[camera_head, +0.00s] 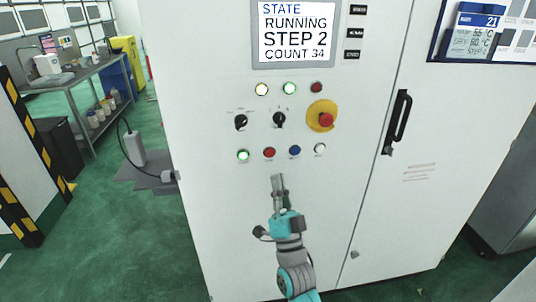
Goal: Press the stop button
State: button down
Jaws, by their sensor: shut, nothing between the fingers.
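A white control cabinet stands in front of me with a row of small buttons. The red button (269,152) sits second from the left, between a lit green button (243,155) and a blue button (294,151). A white button (320,149) is at the right end. Above is a red mushroom button (326,120) on a yellow round plate. My gripper (276,177) is shut and empty, its tips pointing up just below the red button in the picture. I cannot tell how far the tips are from the panel.
The screen (293,30) reads "STATE RUNNING STEP 2 COUNT 34". Two dark selector switches (279,120) sit above the button row. A black door handle (398,121) projects at right. A grey bench (83,78) stands at left, with open green floor before it.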

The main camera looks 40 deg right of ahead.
jog(key=shift+w+d, duration=0.85)
jog(key=shift+w, duration=0.35)
jog(key=shift+w+d, duration=0.8)
jog(key=shift+w, duration=0.35)
jog(key=shift+w+d, duration=0.85)
jog(key=shift+w, duration=0.35)
jog(key=shift+w+d, duration=0.2)
jog(key=shift+w, duration=0.15)
jog(key=shift+w+d, duration=0.25)
jog(key=shift+w, duration=0.1)
jog(key=shift+s+a, duration=0.1)
jog(key=shift+s, duration=0.05)
jog(key=shift+s+a, duration=0.35)
jog(key=shift+s, duration=0.2)
jog(key=shift+s+a, duration=0.75)
jog(key=shift+s, duration=0.3)
jog(key=shift+s+a, duration=0.7)
jog(key=shift+s, duration=0.3)
